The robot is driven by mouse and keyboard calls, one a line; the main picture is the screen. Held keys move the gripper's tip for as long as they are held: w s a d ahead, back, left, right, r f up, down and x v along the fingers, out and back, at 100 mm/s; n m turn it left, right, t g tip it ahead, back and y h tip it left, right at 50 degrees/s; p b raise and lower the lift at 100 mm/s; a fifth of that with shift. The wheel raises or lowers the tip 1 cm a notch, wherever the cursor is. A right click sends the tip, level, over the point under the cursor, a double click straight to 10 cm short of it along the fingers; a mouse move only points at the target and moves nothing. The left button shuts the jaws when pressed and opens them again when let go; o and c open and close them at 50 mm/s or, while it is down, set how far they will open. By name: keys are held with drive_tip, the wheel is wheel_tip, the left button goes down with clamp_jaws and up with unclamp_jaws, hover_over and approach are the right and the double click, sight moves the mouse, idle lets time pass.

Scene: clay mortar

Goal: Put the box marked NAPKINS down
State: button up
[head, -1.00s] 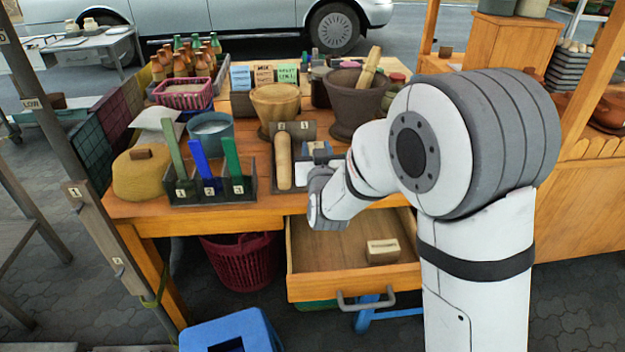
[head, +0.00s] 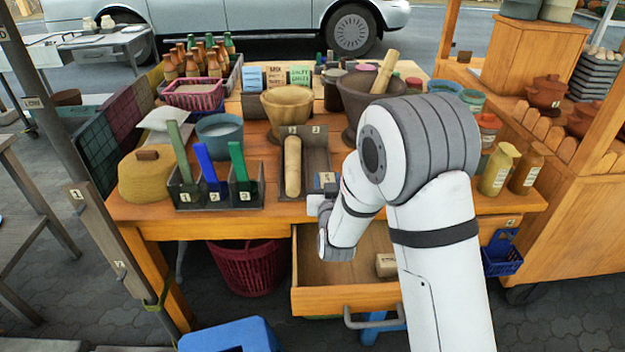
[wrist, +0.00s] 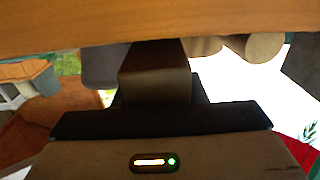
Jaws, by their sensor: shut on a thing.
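My gripper (head: 318,206) is at the table's front edge, above the open drawer (head: 345,300), mostly hidden by my own wrist in the head view. In the wrist view my gripper (wrist: 155,100) is shut on a dark brown box (wrist: 155,60), taken to be the box marked NAPKINS. Its marking does not show, and its lower side is hidden. A second, small pale box (head: 386,265) lies in the drawer's right part, partly behind my arm; its lettering is not readable.
The drawer's left part is bare. On the table (head: 250,222) stand a numbered dark holder (head: 215,197), a tray with a rolling pin (head: 293,165), a wooden mortar (head: 287,105) and a dark mortar (head: 360,100). A crimson basket (head: 247,268) stands below.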

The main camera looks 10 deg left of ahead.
drive_tip(key=shift+f, duration=0.15)
drive_tip(key=o, duration=1)
